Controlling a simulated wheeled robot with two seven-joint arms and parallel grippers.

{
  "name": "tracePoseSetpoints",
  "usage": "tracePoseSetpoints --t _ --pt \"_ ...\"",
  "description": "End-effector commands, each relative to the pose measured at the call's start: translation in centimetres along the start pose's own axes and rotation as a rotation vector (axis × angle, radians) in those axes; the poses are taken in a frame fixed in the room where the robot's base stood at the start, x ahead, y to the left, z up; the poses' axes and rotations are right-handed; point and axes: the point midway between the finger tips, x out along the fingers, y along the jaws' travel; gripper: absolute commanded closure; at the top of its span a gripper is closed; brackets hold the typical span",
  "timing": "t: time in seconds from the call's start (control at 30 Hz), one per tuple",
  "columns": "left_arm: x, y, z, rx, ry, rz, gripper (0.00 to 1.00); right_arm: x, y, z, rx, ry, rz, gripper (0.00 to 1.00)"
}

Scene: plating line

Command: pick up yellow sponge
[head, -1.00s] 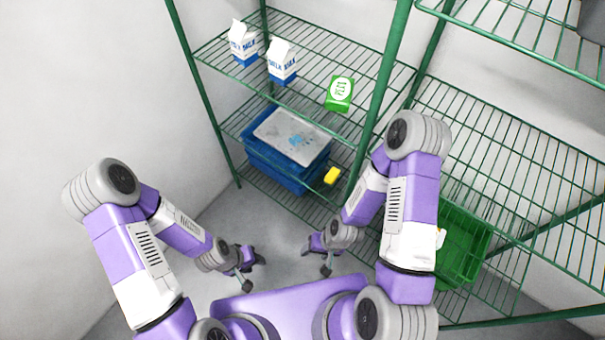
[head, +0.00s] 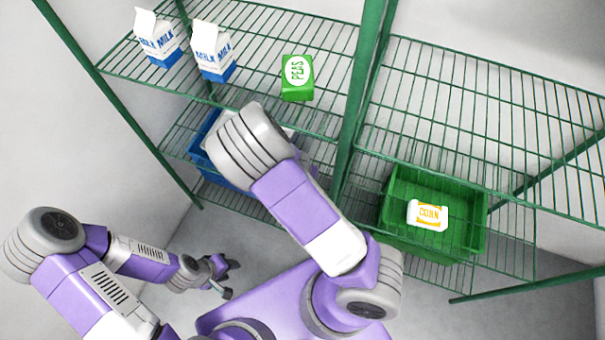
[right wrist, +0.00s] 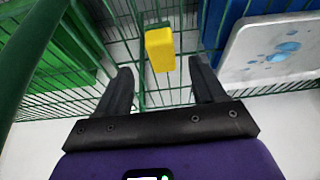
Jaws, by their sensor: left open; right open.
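The yellow sponge (right wrist: 160,50) shows in the right wrist view, on or just over green shelf wires. It lies ahead of my right gripper (right wrist: 161,72), in line with the gap between its two spread fingers. The gripper is open and empty; I cannot tell how far off the sponge is. In the head view my right arm hides both the sponge and the right gripper. My left gripper (head: 224,277) is open and empty, low over the floor and left of the shelves.
A blue bin (head: 205,155) with a stained whitish board (right wrist: 275,45) is right of the sponge in the wrist view. A green bin (head: 395,205) holds a corn pack (head: 428,214). Milk cartons (head: 213,52) and a peas box (head: 297,78) stand above. A green post (right wrist: 38,50) is near.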

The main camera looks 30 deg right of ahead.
Motion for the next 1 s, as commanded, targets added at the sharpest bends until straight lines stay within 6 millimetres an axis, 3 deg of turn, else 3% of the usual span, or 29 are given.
tracePoseSetpoints --t 0.4,0.73,0.77,1.0 --pt "2.3 -0.8 -0.1 0.000 0.000 0.000 0.57 5.9 -0.2 -0.2 -0.002 -0.002 0.003 0.31" --pt "2.4 -0.9 -0.1 0.000 0.000 0.000 0.57 6.6 -0.3 -0.3 -0.001 -0.003 -0.001 0.31" --pt "2.4 -0.9 -0.1 0.000 0.000 0.000 0.57 6.6 -0.3 -0.3 -0.001 -0.003 -0.001 0.32" --pt "2.4 -0.9 -0.1 0.000 0.000 0.000 0.57 6.5 -0.3 -0.3 -0.001 -0.003 -0.001 0.69"
